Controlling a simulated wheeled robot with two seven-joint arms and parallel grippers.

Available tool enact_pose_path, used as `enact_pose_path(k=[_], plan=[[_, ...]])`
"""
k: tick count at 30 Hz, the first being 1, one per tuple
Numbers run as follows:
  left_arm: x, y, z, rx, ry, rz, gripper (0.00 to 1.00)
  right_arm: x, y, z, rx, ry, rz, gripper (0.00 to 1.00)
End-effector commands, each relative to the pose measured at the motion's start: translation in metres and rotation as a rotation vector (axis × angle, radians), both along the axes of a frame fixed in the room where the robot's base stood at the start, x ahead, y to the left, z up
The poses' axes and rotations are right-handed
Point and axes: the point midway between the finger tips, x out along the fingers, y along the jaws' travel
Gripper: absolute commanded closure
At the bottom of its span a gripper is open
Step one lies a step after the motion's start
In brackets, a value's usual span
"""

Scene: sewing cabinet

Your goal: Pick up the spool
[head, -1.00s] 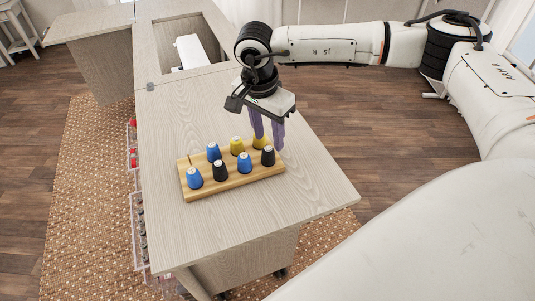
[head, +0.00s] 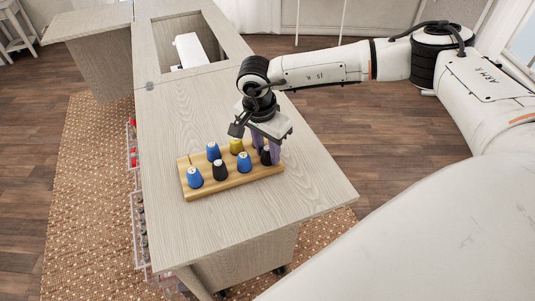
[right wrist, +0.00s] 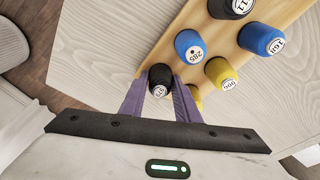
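A wooden spool rack (head: 205,192) on the cabinet top holds several upright spools in two rows. The front row has a blue spool (head: 194,177), a black one (head: 220,171), another blue one (head: 244,163) and a black spool at the right end (head: 266,157). My right gripper (head: 266,155) is lowered over that right-end black spool. In the right wrist view, the black spool (right wrist: 160,79) sits between the two purple fingers, one on each side. The fingers look open around it; contact is not clear. My left gripper is out of view.
In the back row are a blue spool (head: 213,151) and a yellow one (head: 236,146); another yellow spool (right wrist: 195,97) sits close beside my finger. The pale tabletop (head: 300,190) is clear right of the rack. A white machine (head: 190,50) sits in the cabinet opening.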

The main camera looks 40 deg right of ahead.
Motion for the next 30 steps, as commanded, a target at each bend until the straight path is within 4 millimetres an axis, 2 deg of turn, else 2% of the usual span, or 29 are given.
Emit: enact_pose_path(k=[8,11,24,30], plan=[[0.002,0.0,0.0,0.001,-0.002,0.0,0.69,0.0,0.0,0.001,0.0,-0.001,-0.001,0.92],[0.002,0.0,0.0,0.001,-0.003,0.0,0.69,0.001,0.0,0.009,0.002,-0.003,-0.001,0.92],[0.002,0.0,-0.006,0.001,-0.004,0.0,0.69,0.001,0.0,0.088,0.002,-0.003,0.0,0.92],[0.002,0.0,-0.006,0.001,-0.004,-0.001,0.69,0.0,0.0,0.101,0.0,-0.001,0.0,0.92]])
